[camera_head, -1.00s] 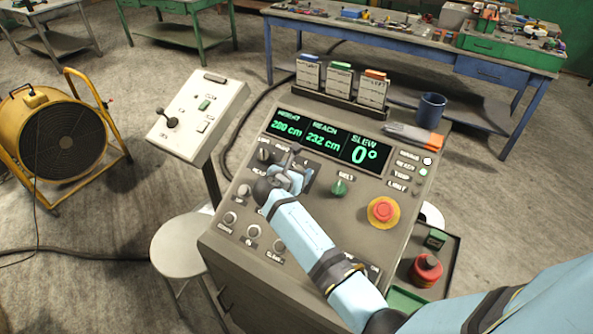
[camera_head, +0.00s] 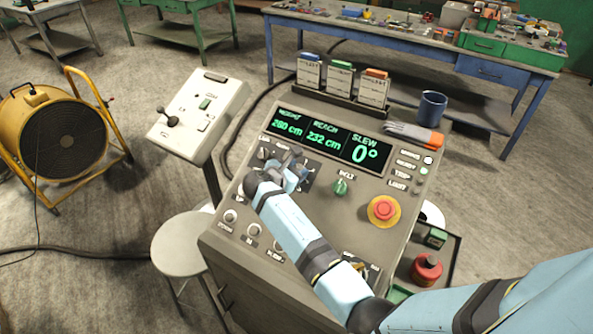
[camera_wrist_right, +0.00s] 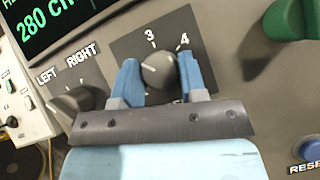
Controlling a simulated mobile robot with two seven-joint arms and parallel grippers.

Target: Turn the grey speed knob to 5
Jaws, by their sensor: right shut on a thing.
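The grey speed knob (camera_wrist_right: 158,70) sits on a dark dial plate with the figures 3 and 4 showing above it in the right wrist view. A white mark on the knob points up and left, left of the 3. The rest of the scale is hidden by my gripper. My right gripper (camera_wrist_right: 158,82) is shut on the knob, one blue finger on each side. In the head view my right gripper (camera_head: 288,176) is at the upper left of the console's control face, and the knob is mostly hidden by it. My left gripper is not in view.
The grey console (camera_head: 335,215) carries a display (camera_head: 327,139) reading 280 cm, 232 cm and slew 0°. A green knob (camera_head: 341,187) and red stop button (camera_head: 383,209) are to the right. A left/right selector (camera_wrist_right: 75,103) is close by on the left.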

